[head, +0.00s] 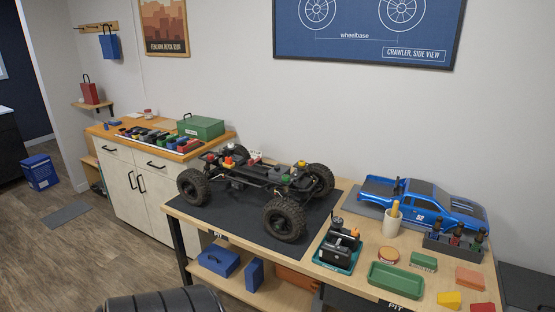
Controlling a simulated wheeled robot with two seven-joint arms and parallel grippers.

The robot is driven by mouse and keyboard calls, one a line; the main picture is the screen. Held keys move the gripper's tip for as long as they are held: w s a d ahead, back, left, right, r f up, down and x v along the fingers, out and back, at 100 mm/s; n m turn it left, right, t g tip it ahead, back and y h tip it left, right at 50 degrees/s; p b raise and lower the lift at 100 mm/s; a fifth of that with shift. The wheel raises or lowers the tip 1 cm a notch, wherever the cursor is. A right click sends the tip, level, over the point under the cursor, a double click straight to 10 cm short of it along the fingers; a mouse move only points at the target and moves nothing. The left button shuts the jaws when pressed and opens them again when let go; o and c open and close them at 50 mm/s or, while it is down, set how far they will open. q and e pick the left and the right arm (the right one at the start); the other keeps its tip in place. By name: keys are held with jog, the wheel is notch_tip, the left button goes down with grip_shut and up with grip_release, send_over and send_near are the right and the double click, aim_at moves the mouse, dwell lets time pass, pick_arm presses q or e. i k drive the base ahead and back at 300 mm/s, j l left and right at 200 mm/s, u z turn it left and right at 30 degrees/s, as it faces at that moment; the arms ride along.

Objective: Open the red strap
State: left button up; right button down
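The crawler chassis (265,175) stands on its wheels on a black mat (230,212) at the left part of the workbench. Small red, yellow, white and orange parts show on its top. I cannot tell whether this or any other red spot is the red strap, or whether a strap is open or closed. Neither of my grippers is in view.
Right of the chassis on the workbench (352,280) are a black device on a teal tray (338,250), a blue truck body (425,203), a cream cup (392,220), a green tray (395,279) and coloured blocks. A cabinet (140,190) with a green box (201,127) stands at left.

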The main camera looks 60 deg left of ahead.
aim_at(251, 162)
jog(key=u, duration=2.1)
jog(key=i+j+z, duration=0.3)
jog(key=i, duration=0.25)
jog(key=i+j+z, duration=0.35)
jog(key=i+j, duration=0.15)
jog(key=j, duration=0.05)
